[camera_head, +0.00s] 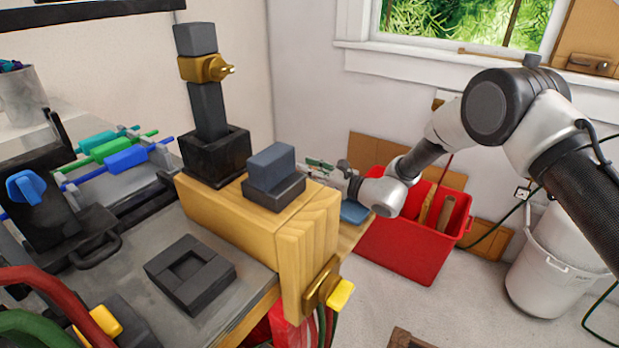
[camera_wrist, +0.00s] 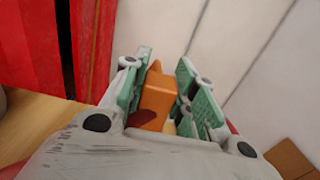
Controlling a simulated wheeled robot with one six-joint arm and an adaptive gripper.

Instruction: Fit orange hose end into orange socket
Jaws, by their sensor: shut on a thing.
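My gripper (camera_wrist: 164,82) shows in the wrist view with green-padded fingers on both sides of an orange block-like piece (camera_wrist: 157,97), which looks like the orange hose end. The fingers are shut on it. A dark red part sits just below the piece, and no hose can be followed from it. In the head view my gripper (camera_head: 318,164) is beyond the wooden block, partly hidden by it, and the held piece cannot be made out. I cannot pick out the orange socket for certain. A brass-coloured fitting (camera_head: 206,68) is on a dark upright post.
The wooden block (camera_head: 265,225) carries dark blocks and a yellow-ended fitting (camera_head: 341,295) on its side. A red bin (camera_head: 405,245) stands on the floor by the wall. Red and green hoses (camera_head: 50,285) curve at lower left. A white bucket (camera_head: 545,275) stands at right.

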